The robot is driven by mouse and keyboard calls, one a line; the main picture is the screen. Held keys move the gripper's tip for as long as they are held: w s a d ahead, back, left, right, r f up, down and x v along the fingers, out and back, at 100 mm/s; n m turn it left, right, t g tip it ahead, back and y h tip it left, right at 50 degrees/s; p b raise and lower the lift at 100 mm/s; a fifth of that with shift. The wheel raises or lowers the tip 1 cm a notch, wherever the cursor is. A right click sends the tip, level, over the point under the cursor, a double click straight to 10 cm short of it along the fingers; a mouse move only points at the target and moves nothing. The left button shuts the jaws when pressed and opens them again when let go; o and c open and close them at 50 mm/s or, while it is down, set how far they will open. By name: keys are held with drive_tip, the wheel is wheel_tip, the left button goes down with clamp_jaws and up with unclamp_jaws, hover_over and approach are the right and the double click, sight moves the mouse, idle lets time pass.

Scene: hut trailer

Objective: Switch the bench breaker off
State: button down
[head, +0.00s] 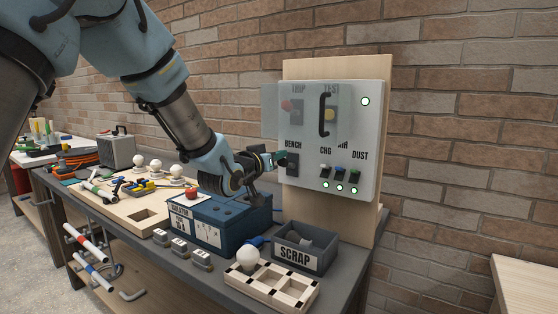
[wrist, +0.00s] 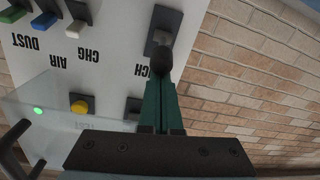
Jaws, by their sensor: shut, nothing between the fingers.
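The grey breaker panel (head: 372,135) is fixed to a wooden board on the brick wall. The black BENCH switch (head: 292,168) is at its lower left; it also shows upside down in the wrist view (wrist: 176,20), with a grey lever. My gripper (head: 280,160), with green fingers, is shut and empty. Its dark tips (wrist: 163,62) are right at the lower end of the BENCH switch in the wrist view; I cannot tell whether they touch it. The tips partly hide the lever, so its position is unclear.
White, blue and green switches (head: 340,172) sit right of BENCH above lit green lamps. A clear cover with a black handle (head: 325,115) spans the TRIP and TEST buttons.

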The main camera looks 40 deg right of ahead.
drive_tip(key=shift+a+f+h+b, duration=0.15)
drive_tip(key=shift+f+h+b, duration=0.25)
drive_tip(key=shift+b, duration=1.45)
drive_tip(key=f+b, duration=0.1)
drive_tip(key=b, duration=0.3)
drive_tip(key=f+t+h+b, duration=0.1)
drive_tip(key=b, duration=0.3)
drive_tip(key=shift+s+a, duration=0.1)
drive_tip(key=shift+a, duration=0.2)
drive_tip(key=h+b, duration=0.1)
drive_tip(key=b, duration=0.4)
drive_tip(key=f+t+h+b, duration=0.1)
drive_tip(key=h+b, duration=0.1)
drive_tip(key=b, duration=0.2)
drive_tip(key=shift+s+a+f+b, duration=0.15)
drive_tip(key=shift+a+b, duration=0.1)
drive_tip(key=shift+b, duration=0.15)
drive_tip(key=shift+f+b, duration=0.4)
drive_tip(key=shift+b, duration=1.05)
drive_tip(key=shift+r, duration=0.1)
